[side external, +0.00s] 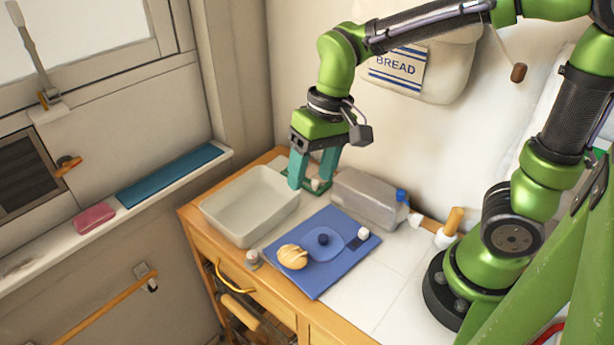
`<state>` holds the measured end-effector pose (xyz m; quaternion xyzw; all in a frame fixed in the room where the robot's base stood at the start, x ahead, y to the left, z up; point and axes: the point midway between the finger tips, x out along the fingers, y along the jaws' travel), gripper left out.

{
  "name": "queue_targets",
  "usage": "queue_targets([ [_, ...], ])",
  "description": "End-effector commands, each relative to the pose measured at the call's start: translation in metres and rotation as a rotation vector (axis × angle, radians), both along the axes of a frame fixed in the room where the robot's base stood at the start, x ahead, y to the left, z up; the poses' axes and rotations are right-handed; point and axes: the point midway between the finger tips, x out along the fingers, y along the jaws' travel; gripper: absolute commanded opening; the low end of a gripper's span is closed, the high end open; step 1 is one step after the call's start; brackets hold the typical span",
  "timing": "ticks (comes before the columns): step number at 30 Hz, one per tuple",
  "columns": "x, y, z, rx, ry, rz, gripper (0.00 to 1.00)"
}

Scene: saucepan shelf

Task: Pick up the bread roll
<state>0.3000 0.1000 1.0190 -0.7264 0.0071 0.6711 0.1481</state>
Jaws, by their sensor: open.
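A bread roll (292,257), pale tan with lighter stripes on top, lies on a blue mat (325,276) at its left side, near the counter's front. My gripper (312,184) points down above the back of the counter, between the white tub and the clear container, behind the mat. Its teal fingers are apart and hold nothing that I can see. The roll is in front of the gripper and slightly left, well apart from it. Part of the area behind the fingers is hidden.
A white tub (233,228) stands left of the mat. A clear container (352,200) with a blue cap lies behind it. On the mat are a blue plate (343,244) with a dark round thing (323,239) and a small white item (363,233). White tiles at right front are bare.

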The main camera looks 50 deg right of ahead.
Motion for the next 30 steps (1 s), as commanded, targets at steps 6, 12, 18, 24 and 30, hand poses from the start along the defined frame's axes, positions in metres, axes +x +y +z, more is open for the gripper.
queue_targets([
  [6, 0.019, 0.018, -0.011, -0.031, 0.146, -0.006, 0.61],
  [12, 0.014, 0.021, -0.022, -0.030, 0.171, -0.025, 0.61],
  [18, 0.010, 0.028, -0.066, -0.031, 0.172, -0.023, 0.61],
  [24, 0.009, 0.034, -0.104, -0.029, 0.170, -0.025, 0.61],
  [30, 0.009, 0.037, -0.120, -0.028, 0.165, -0.025, 0.61],
])
